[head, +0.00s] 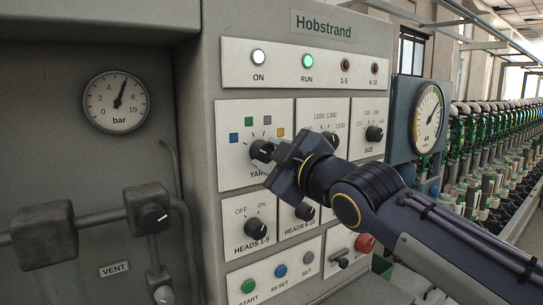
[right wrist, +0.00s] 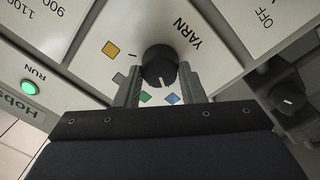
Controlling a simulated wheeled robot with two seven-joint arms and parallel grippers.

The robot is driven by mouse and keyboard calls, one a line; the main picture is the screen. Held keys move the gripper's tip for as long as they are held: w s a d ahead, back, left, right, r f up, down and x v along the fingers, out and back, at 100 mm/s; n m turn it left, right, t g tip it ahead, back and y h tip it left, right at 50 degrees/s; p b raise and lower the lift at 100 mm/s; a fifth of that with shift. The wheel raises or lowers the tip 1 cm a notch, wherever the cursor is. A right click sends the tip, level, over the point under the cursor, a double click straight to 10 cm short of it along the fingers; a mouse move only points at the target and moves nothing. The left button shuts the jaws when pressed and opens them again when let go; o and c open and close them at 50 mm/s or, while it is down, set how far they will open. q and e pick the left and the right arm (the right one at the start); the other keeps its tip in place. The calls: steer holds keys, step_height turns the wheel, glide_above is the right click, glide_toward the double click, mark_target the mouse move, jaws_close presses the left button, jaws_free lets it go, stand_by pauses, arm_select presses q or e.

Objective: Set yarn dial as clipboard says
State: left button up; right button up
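The yarn dial's black knob (head: 262,151) is on the white YARN panel (head: 232,178) of the Hobstrand machine. Around it are blue (head: 234,138), green (head: 249,122), grey (head: 267,120) and orange swatches. My right gripper (head: 262,158) is at the knob, partly covering it. In the right wrist view the knob (right wrist: 160,64) sits between the two fingers, with narrow gaps beside it; contact is not clear. Its white mark points between the green (right wrist: 145,97) and blue (right wrist: 172,98) swatches. The clipboard and left gripper are not in view.
Close by are the knob above SIZE (head: 374,133), the HEADS 1-5 knob (head: 256,228) and the HEADS 6-10 knob (head: 305,211). The green RUN lamp (head: 307,61) is lit. A boxed gauge (head: 428,117) juts out at right, above my right arm.

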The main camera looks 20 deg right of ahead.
steer(key=o, duration=0.5)
steer(key=shift+c, duration=0.2)
steer(key=b+v, duration=0.1)
steer(key=v, duration=0.7)
steer(key=s+d+f+m+g+h, duration=0.1)
steer(key=s+d+f+m+g, duration=0.15)
steer(key=f, duration=0.55)
steer(key=s+d+f+m+g+h, duration=0.1)
steer(key=s+f+m+g, duration=0.15)
steer(key=f, duration=0.65)
steer(key=s+d+f+m+g+h, duration=0.1)
steer(key=s+d+f+m+g, duration=0.2)
steer(key=f, duration=0.5)
steer(key=s+a+f+m+g+y, duration=0.1)
steer(key=s+a+f+m+g, duration=0.2)
steer(key=s+f+m, duration=0.4)
steer(key=s+f, duration=0.4)
steer(key=f, duration=0.4)
steer(key=shift+s+g, duration=0.25)
steer(key=shift+g, duration=0.15)
